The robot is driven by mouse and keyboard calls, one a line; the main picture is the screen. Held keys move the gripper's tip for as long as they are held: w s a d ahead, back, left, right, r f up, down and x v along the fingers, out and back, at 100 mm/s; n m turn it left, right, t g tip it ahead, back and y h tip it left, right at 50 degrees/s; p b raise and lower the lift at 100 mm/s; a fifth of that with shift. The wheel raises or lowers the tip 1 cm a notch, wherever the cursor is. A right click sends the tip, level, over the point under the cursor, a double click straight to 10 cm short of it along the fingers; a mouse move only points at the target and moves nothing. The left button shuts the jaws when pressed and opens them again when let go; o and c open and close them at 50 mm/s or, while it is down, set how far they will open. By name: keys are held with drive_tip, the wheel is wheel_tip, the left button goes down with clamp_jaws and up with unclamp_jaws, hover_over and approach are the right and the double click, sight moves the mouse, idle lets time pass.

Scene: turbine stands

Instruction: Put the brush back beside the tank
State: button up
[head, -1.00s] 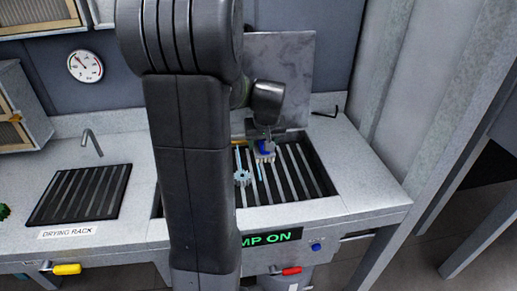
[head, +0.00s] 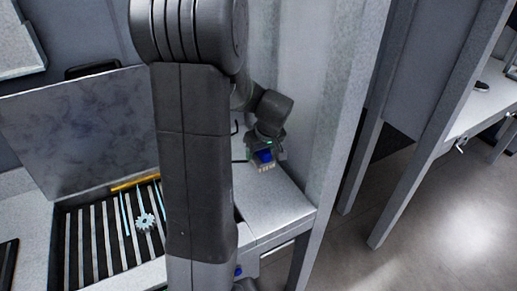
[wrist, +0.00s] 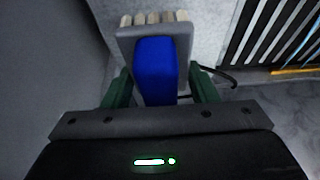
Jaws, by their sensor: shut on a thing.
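The brush (head: 264,157) has a blue grip, a grey back and pale bristles. My gripper (head: 268,147) is shut on it. In the wrist view the blue grip (wrist: 154,68) sits between the green fingers, with the bristles (wrist: 153,17) at the far end. In the head view the brush is over the bare counter (head: 270,203) right of the tank (head: 88,245). I cannot tell whether the bristles touch the counter.
A raised grey panel (head: 75,130) stands behind the tank. A thin black hooked rod (wrist: 222,72) lies on the counter close to the brush. A grey upright wall (head: 305,90) and post bound the counter on the right. Open floor (head: 420,240) lies beyond.

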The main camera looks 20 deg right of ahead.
sight(264, 161)
drive_tip(key=shift+f+b, duration=2.7)
drive_tip(key=shift+f, duration=1.25)
drive_tip(key=shift+f+b, duration=0.3)
drive_tip(key=shift+b, duration=0.05)
drive_tip(key=o, duration=1.2)
drive_tip(key=shift+p+v, duration=1.5)
drive_tip(key=shift+v, duration=2)
